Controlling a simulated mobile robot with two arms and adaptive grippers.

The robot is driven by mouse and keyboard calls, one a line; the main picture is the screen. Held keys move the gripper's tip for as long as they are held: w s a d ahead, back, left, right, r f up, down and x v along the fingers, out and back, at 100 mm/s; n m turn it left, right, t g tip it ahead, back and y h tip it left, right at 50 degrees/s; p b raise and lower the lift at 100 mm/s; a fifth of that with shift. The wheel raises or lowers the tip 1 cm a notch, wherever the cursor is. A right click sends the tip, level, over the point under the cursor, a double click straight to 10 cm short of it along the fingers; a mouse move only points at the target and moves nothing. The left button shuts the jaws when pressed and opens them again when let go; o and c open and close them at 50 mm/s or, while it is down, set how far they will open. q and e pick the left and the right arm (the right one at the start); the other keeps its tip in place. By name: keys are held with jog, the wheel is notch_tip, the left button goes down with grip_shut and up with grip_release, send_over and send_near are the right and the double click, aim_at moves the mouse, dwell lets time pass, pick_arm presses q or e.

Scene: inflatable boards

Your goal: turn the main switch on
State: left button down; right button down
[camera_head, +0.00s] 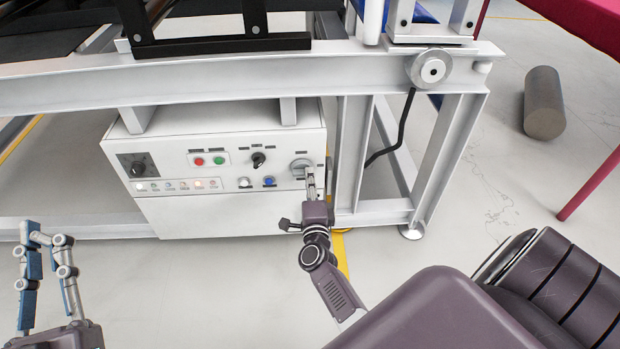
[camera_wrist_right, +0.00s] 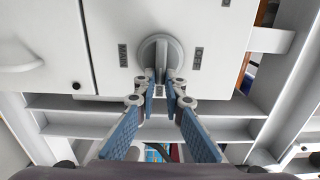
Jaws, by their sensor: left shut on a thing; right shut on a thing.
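The main switch (camera_head: 301,165) is a round grey rotary knob at the right end of the white control box's front. In the right wrist view the knob (camera_wrist_right: 161,50) has a raised bar between the labels MAIN (camera_wrist_right: 123,54) and OFF (camera_wrist_right: 198,58). The bar points along the fingers, not at either label. My right gripper (camera_head: 311,178) reaches the knob from below. Its fingertips (camera_wrist_right: 163,82) are shut on the bar, one on each side. My left gripper (camera_head: 48,240) is low at the left, away from the box. Its fingers look apart, with no held object visible.
The control box (camera_head: 230,215) also carries a black knob (camera_head: 258,160), red and green buttons (camera_head: 209,161) and several lamps. A white steel frame (camera_head: 230,80) stands above and beside it. The floor in front is clear.

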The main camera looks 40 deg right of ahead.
jog(key=c, duration=2)
grip_release()
jog(key=v, duration=0.7)
jog(key=shift+s+a, duration=0.1)
jog(key=shift+s, duration=0.15)
